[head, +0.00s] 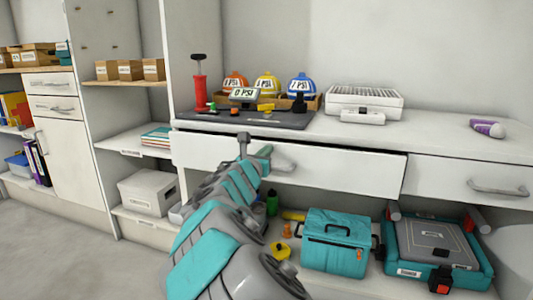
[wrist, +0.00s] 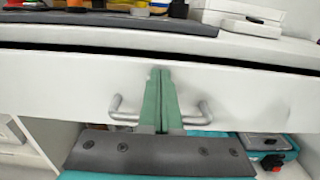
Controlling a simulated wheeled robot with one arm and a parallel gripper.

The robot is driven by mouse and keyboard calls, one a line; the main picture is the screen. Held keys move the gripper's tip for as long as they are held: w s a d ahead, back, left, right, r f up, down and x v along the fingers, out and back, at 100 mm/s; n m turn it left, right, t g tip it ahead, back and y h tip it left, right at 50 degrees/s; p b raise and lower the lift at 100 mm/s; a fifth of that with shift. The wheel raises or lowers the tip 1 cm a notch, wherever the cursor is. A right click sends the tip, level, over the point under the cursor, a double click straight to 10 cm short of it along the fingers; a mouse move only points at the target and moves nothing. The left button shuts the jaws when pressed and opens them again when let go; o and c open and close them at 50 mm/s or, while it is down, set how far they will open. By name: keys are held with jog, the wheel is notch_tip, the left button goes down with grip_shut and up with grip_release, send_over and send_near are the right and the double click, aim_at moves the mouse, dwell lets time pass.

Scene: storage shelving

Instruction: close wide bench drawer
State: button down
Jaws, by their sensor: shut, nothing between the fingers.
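The wide bench drawer (head: 340,165) is a white front under the worktop in the head view. It stands slightly open, with a dark gap along its top edge. In the wrist view the drawer (wrist: 250,92) fills the middle, with the same gap above it. Its grey bar handle (wrist: 204,110) shows on both sides of my fingers; the middle of the bar is hidden behind them. My gripper (wrist: 160,75) is shut and empty, its green fingertips at the drawer front just above the handle. I cannot tell whether they touch. The gripper also shows in the head view (head: 264,152).
A second drawer (head: 470,180) at the right sits flush. The worktop holds a dark mat (head: 285,119), coloured gauges and a white slotted box (head: 365,100). Below are a teal bag (head: 335,240) and a teal case (head: 440,250). Open floor lies at the left.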

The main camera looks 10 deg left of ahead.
jog(key=w+p, duration=0.1)
jog(key=w, duration=0.1)
jog(key=w+p, duration=0.2)
jog(key=shift+d+r, duration=0.15)
jog(key=shift+p, duration=0.3)
